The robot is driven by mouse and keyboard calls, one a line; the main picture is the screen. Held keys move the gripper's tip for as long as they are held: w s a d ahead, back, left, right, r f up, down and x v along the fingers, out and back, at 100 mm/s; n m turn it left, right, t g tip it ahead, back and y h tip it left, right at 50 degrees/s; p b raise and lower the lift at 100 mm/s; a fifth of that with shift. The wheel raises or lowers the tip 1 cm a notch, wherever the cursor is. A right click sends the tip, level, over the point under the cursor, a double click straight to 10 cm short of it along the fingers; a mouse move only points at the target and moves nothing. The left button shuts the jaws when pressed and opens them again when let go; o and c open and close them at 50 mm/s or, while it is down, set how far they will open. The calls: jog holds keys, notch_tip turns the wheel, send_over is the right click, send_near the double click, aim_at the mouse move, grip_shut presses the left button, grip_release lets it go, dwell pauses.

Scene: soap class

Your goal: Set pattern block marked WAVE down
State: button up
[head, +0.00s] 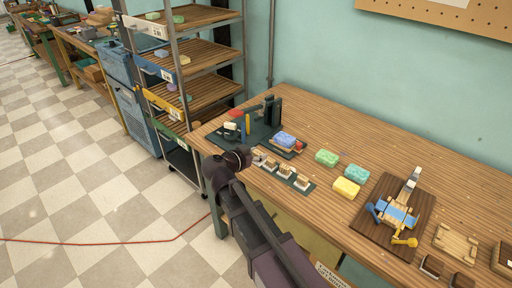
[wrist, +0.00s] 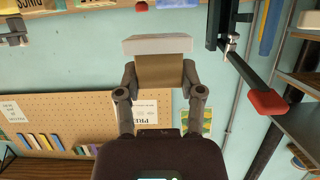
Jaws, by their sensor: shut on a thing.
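In the wrist view, my gripper (wrist: 160,85) is shut on a block (wrist: 160,68) with a brown body and a pale grey plate across its far end. No marking on it is readable, so I cannot tell whether it says WAVE. In the head view, my gripper (head: 254,157) is at the left end of a dark strip (head: 309,188) carrying several small pale-and-brown blocks (head: 285,170). The arm partly hides this end. I cannot tell whether the held block touches the strip.
Behind the strip, a blue-purple soap (head: 284,139) sits by a dark press stand (head: 272,110). Green (head: 327,158), turquoise (head: 357,173) and yellow (head: 346,187) soaps lie to the right. A brown board (head: 385,232) holds a blue-and-yellow device. Bare tabletop lies along the back.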

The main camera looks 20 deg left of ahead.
jog(key=w+a, duration=0.1)
jog(key=w, duration=0.2)
jog(key=w+a, duration=0.1)
jog(key=w, duration=0.2)
jog(key=w+a+f, duration=0.1)
jog(key=w, duration=0.2)
jog(key=shift+a+b, duration=0.3)
jog(key=shift+b, duration=0.1)
jog(key=shift+f+b, duration=1.75)
jog(key=shift+b, duration=0.05)
jog(key=shift+f, duration=0.2)
jog(key=shift+s+d+f+b, duration=0.15)
jog(key=shift+s+f+b, duration=0.1)
jog(key=shift+b, duration=0.4)
jog(key=o, duration=1.1)
jog(key=shift+d, duration=0.1)
jog(key=shift+s, duration=0.1)
